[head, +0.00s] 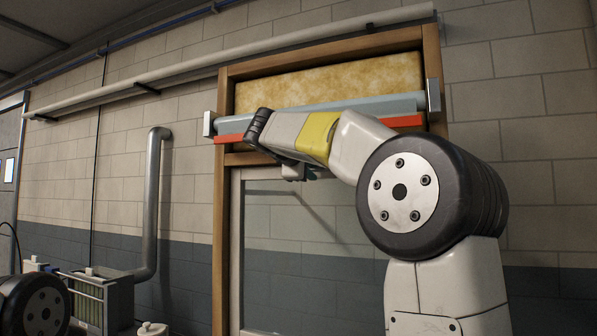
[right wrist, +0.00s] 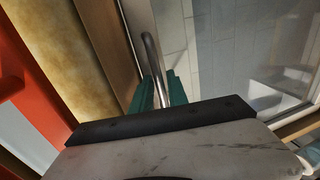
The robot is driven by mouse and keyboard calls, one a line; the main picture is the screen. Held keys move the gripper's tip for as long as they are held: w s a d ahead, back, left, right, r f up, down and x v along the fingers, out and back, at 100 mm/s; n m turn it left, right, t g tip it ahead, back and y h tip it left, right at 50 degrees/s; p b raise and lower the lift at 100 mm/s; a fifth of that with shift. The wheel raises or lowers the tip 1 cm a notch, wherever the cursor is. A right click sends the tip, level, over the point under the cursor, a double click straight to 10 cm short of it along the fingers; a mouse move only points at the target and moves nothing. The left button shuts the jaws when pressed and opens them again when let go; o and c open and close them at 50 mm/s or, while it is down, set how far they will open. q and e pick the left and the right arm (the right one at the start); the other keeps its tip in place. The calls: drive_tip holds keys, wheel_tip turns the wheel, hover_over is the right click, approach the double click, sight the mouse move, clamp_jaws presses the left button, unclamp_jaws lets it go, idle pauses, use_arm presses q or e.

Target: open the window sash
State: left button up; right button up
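The window sash (head: 236,255) has a pale frame around a see-through pane, set in the lower part of a wooden window frame. It looks shut in the head view. Its pale frame and pane also show at the right of the right wrist view (right wrist: 250,50). My right gripper (head: 270,142) is at the upper left of the window, in front of the blue-grey and red bars and near the top of the sash. My left gripper is out of view.
A tan, rough-textured panel (head: 330,82) fills the top of the wooden frame (head: 222,200). A blue-grey bar (head: 375,107) and a red bar (head: 402,121) cross below it. A grey pipe (head: 153,200) runs up the wall at left, above a finned unit (head: 88,300).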

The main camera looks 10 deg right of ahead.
drive_tip(key=shift+w, duration=0.1)
clamp_jaws()
idle(1.4)
